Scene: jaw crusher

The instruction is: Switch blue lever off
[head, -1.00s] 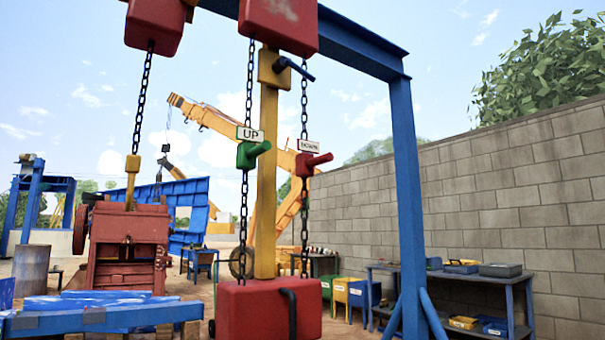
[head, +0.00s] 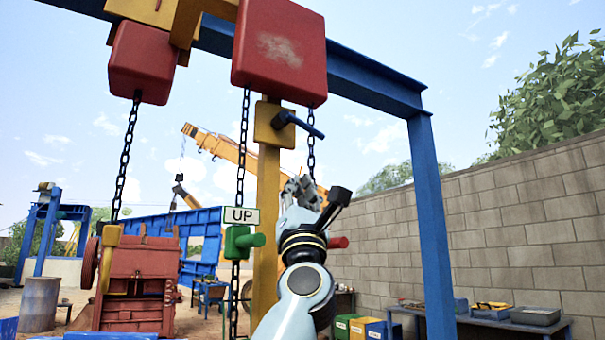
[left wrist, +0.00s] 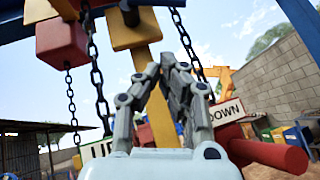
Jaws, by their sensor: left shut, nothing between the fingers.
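The blue lever (head: 299,124) sits on a yellow box (head: 271,126) high on the yellow post. Its arm points right and slightly down in the head view. My left gripper (head: 303,184) is shut and empty, raised in front of the post below the lever, apart from it in the picture. In the left wrist view, my closed fingers (left wrist: 160,66) point up toward the yellow box (left wrist: 133,30). The lever's dark end (left wrist: 129,14) shows near the top edge there. My right gripper is not in view.
A green UP handle (head: 243,241) is left of my arm. The red DOWN handle (left wrist: 268,154) is close at the right in the left wrist view. Chains (head: 243,150) hang beside the post, and a red block (head: 280,45) hangs above the lever. Open sky lies right of the lever.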

